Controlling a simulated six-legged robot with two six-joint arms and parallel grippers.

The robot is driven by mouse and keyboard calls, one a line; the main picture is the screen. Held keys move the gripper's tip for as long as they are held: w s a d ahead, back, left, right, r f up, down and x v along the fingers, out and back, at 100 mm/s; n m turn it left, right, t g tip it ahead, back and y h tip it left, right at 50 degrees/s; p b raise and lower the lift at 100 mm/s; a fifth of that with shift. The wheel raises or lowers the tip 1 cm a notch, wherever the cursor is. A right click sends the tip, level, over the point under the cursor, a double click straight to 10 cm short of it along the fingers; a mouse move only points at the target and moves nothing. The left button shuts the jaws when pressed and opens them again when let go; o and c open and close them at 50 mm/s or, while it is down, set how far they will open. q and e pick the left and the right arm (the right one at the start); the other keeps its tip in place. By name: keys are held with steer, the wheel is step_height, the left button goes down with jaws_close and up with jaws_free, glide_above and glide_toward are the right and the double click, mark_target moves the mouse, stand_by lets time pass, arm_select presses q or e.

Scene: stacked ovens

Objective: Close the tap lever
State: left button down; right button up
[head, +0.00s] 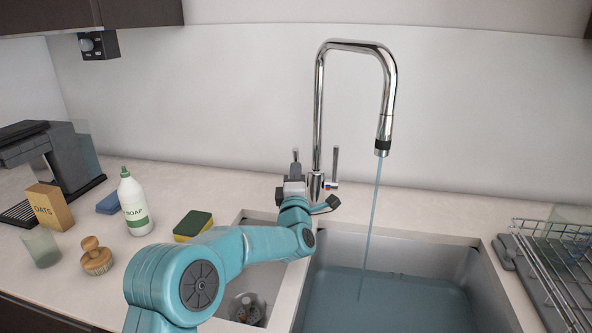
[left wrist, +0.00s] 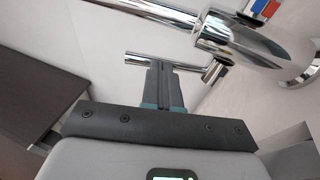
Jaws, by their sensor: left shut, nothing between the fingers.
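The chrome tap (head: 318,110) stands behind the sink with a tall, bent spout. A stream of water (head: 370,230) runs from it into the right basin. Its lever (head: 335,165) points upward at the right of the tap's base. In the left wrist view a thin chrome bar, which looks like the lever (left wrist: 136,59), crosses at my fingertips; I cannot tell whether they touch it. My left gripper (head: 295,158) is shut and empty, fingers up, just left of the tap's base. It also shows in the left wrist view (left wrist: 162,68). My right gripper is not in view.
The sink (head: 465,252) has water in its right basin. A soap bottle (head: 134,203), sponge (head: 193,225), brush (head: 96,257), glass (head: 41,248) and oats box (head: 49,207) stand on the left counter. A dish rack (head: 555,260) is at the right.

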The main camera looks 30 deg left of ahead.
arm_select(q)
steer(key=shift+w, duration=0.2)
steer(key=r+g+p, duration=0.1)
steer(key=p, duration=0.2)
steer(key=w+r+g+h+p, duration=0.1)
steer(key=p, duration=0.2)
steer(key=shift+w+a+m+g, duration=0.3)
steer(key=shift+g, duration=0.1)
steer(key=shift+w+f, duration=0.15)
steer(key=shift+f, duration=0.25)
